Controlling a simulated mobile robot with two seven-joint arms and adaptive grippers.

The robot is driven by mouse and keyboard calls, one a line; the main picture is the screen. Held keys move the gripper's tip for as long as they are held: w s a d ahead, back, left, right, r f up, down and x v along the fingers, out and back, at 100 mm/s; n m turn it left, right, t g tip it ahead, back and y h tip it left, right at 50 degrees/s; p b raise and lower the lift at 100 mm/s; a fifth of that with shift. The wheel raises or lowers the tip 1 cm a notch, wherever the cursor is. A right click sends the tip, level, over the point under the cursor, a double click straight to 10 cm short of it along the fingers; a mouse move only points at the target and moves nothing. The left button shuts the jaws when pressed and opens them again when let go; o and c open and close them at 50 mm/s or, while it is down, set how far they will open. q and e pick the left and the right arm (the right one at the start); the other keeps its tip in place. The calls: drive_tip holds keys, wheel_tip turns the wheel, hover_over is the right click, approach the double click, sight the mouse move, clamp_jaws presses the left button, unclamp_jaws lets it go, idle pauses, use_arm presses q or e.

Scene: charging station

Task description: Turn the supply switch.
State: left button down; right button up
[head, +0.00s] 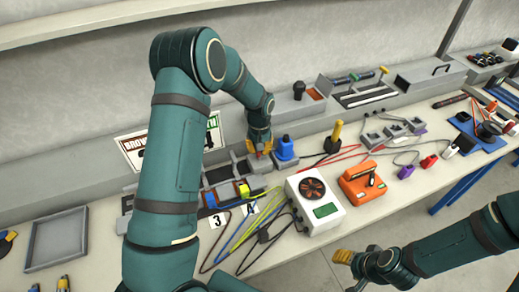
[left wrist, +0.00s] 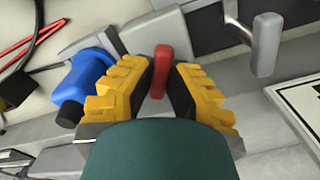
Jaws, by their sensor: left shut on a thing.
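A red switch handle (left wrist: 161,72) stands up from a grey box in the left wrist view. I take it for the supply switch's handle. My left gripper (left wrist: 163,76) has its yellow-padded fingers on both sides of it and is shut on it. In the head view my left gripper (head: 260,146) is at the grey bench-back units, just left of a blue part (head: 285,148), and mostly hides the handle. My right gripper (head: 346,258) is low in the head view, away from the bench items, and its opening does not show clearly.
The blue part with a black end (left wrist: 85,80) is close beside the left fingers. A grey lever (left wrist: 264,45) is on their other side. A white charger with a fan (head: 314,200), an orange device (head: 363,183) and several loose cables lie on the bench in front.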

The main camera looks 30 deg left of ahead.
use_arm(q)
drive_tip(key=m, duration=0.6)
drive_tip(key=shift+f+m+b, duration=0.1)
drive_tip(key=shift+m+b, duration=0.2)
drive_tip(key=shift+b, duration=0.05)
drive_tip(key=m, duration=0.5)
drive_tip(key=shift+m, duration=0.3)
drive_tip(key=c, duration=0.9)
unclamp_jaws()
drive_tip(key=shift+c, duration=0.2)
wheel_tip(320, 180, up, 12)
